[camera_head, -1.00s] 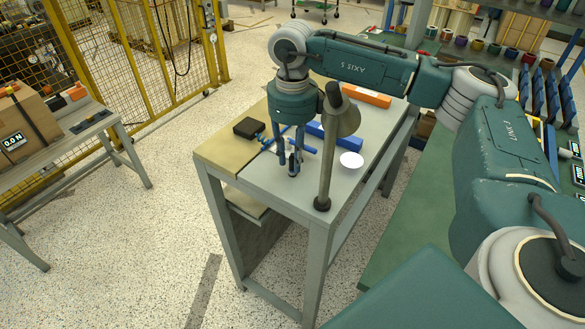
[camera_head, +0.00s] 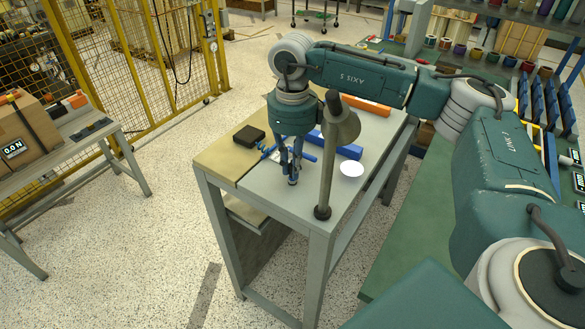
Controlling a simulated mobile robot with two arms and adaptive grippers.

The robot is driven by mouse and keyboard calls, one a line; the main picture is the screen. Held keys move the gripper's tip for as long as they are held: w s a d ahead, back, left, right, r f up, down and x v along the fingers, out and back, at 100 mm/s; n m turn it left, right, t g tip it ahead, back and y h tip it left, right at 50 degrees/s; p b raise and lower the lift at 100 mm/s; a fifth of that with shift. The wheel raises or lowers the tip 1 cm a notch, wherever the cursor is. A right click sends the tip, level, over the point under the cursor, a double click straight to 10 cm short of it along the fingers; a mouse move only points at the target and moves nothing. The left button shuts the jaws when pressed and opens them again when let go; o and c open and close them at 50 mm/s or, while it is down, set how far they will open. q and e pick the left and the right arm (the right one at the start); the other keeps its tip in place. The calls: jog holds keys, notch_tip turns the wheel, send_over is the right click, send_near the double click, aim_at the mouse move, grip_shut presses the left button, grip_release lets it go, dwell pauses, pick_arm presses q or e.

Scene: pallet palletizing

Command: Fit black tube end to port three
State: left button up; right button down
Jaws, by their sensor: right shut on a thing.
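My right gripper (camera_head: 292,176) points down over the front part of the grey workbench (camera_head: 270,194). Its fingers are shut on a small dark piece, the black tube end, which the fingers mostly hide. A black box (camera_head: 249,136) with blue tubes (camera_head: 268,151) beside it sits on the bench to the left of the gripper. A long blue block (camera_head: 345,150) lies to the right, partly behind the lamp. No numbered port can be made out at this size. My left gripper is out of view.
A desk lamp (camera_head: 325,180) stands close to the right of the gripper. A white disc (camera_head: 352,169) and an orange block (camera_head: 366,106) are on the bench. A yellow fence (camera_head: 130,75) and a side table with a cardboard box (camera_head: 28,130) are at left.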

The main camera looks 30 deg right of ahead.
jog(key=shift+r+p, duration=1.45)
jog(key=shift+r, duration=0.85)
jog(key=c, duration=2.3)
grip_release()
grip_shut()
